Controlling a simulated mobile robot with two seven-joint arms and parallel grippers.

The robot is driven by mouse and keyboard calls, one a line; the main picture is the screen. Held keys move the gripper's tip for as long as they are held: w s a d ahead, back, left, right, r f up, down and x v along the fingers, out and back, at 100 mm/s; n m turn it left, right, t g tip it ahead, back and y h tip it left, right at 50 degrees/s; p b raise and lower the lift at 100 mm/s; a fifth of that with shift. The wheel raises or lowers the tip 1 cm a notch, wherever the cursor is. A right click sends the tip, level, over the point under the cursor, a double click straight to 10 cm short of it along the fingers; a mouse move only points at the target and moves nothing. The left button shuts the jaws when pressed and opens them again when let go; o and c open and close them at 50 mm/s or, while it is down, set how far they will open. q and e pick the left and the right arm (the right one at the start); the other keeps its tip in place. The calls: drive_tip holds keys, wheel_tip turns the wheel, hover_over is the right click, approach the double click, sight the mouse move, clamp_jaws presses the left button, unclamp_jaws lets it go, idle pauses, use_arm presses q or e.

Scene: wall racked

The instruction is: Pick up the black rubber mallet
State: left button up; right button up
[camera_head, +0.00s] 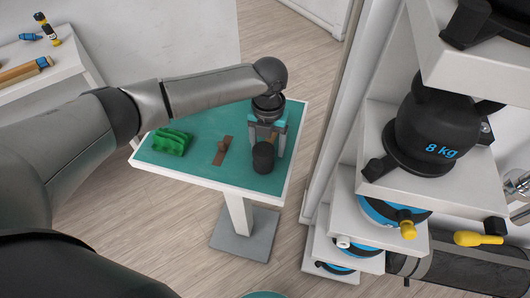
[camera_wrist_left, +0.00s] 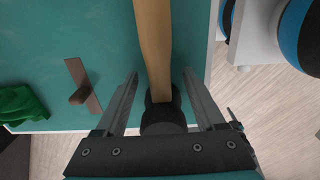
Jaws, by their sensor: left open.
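The black rubber mallet lies on a green-topped table. Its black head (camera_head: 263,158) shows in the head view just in front of my left gripper (camera_head: 268,143), which reaches down over the table's right part; the handle is hidden there. In the left wrist view, the pale wooden handle (camera_wrist_left: 153,40) runs from the top edge to the black head (camera_wrist_left: 163,118). My left gripper (camera_wrist_left: 160,76) is open, with one finger on each side of the mallet and visible gaps between. My right gripper is not in view.
At right stands a white rack (camera_head: 385,195) with a kettlebell (camera_head: 435,130) marked 8 kg. A white side table (camera_head: 50,72) is at upper left.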

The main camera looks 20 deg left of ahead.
use_arm(q)
clamp_jaws()
idle(0.5)
drive_tip(key=shift+w+r, duration=0.1)
